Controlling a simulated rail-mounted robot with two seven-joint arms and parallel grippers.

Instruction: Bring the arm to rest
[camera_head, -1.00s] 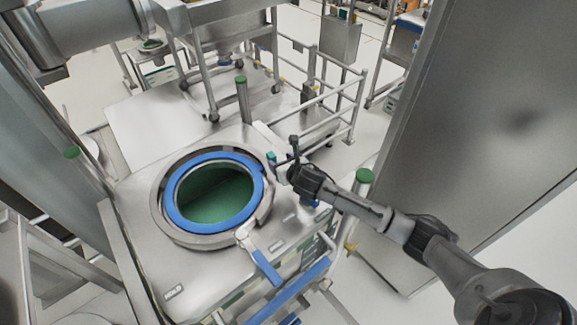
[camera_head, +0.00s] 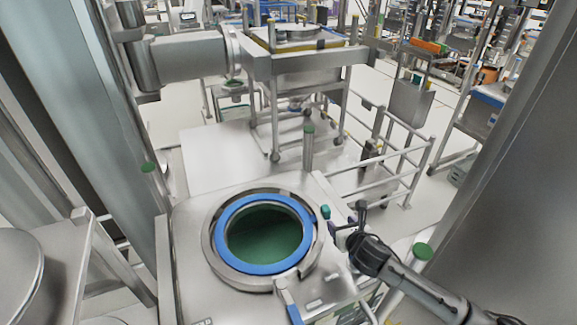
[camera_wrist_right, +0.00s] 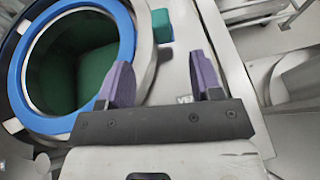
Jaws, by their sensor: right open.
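My right arm comes in from the lower right of the head view. Its gripper (camera_head: 345,238) is just right of a round opening with a blue ring (camera_head: 222,222) in a steel machine top. In the right wrist view the gripper (camera_wrist_right: 165,85) shows two purple fingers held wide apart with nothing between them. The blue ring (camera_wrist_right: 127,30) is at the left there, and a small green block (camera_wrist_right: 162,26) lies beyond the fingers. I cannot tell whether the fingers touch the machine top. My left gripper does not show.
Green-capped posts (camera_head: 308,145) stand around the machine top (camera_head: 190,265). A blue-ended clamp handle (camera_head: 294,313) is at its front. A railing (camera_head: 400,165) and a wheeled steel frame (camera_head: 270,100) stand behind. Tall steel panels (camera_head: 535,190) close in both sides.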

